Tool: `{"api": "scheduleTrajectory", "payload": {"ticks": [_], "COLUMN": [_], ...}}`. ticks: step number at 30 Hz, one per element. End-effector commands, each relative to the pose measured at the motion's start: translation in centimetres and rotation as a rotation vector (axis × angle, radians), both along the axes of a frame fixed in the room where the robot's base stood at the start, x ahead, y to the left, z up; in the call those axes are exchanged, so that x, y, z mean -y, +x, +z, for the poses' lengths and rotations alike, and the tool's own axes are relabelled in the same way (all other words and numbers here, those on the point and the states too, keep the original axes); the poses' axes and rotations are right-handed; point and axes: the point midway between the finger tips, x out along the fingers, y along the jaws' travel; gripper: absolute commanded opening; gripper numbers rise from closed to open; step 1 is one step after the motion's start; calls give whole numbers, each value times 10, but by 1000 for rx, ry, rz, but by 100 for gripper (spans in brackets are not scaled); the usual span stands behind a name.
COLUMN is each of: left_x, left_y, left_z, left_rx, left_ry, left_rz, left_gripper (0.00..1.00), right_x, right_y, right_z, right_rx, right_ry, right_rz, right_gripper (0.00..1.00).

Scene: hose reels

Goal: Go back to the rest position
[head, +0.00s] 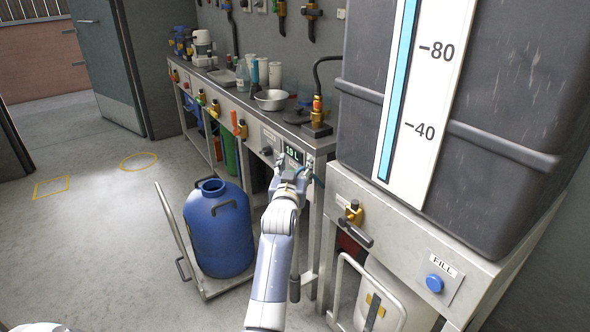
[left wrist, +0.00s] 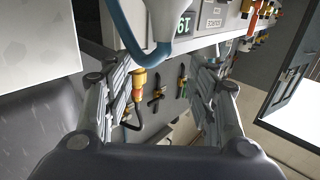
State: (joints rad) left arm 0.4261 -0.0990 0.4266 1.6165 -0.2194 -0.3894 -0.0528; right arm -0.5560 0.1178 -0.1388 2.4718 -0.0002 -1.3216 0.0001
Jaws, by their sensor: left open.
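My left gripper (head: 293,168) is at the front of the metal workbench, just below a digital display (head: 294,153) that reads about 19 L. Its arm reaches up from the bottom of the head view. In the left wrist view its two fingers (left wrist: 160,85) stand wide apart, with nothing held between them. A blue hose (left wrist: 124,40) and a pale grey funnel-like part (left wrist: 160,22) show beyond the fingers; I cannot tell whether a finger touches them. My right gripper is not in view.
A blue drum (head: 218,235) stands on a cart (head: 215,288) left of my arm. The workbench (head: 232,92) carries a metal bowl (head: 271,100) and bottles. A large grey tank (head: 480,120) with a level scale stands at right, above a FILL button (head: 434,284). Floor at left is open.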

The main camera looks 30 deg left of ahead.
Motion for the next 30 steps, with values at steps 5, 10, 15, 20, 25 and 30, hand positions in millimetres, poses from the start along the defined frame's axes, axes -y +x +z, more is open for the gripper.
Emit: {"api": "scheduleTrajectory", "payload": {"ticks": [5, 10, 15, 20, 25, 30], "left_x": [0, 0, 7, 36, 90, 149], "left_y": [0, 0, -12, -50, -117, -198], "left_z": [0, -1, -16, -60, -119, -167], "left_rx": [0, 0, -47, -191, -408, -625], "left_ry": [0, 0, 6, 18, 10, -18], "left_rz": [0, 0, -17, -82, -199, -327], "left_gripper": [52, 52, 52, 52, 52, 52], "right_x": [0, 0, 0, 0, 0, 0], "right_y": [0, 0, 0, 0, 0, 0], "right_z": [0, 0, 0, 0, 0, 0], "right_rx": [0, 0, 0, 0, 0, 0], "right_ry": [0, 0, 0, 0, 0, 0], "right_rz": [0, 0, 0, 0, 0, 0], "right_gripper": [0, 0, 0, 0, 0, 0]}}
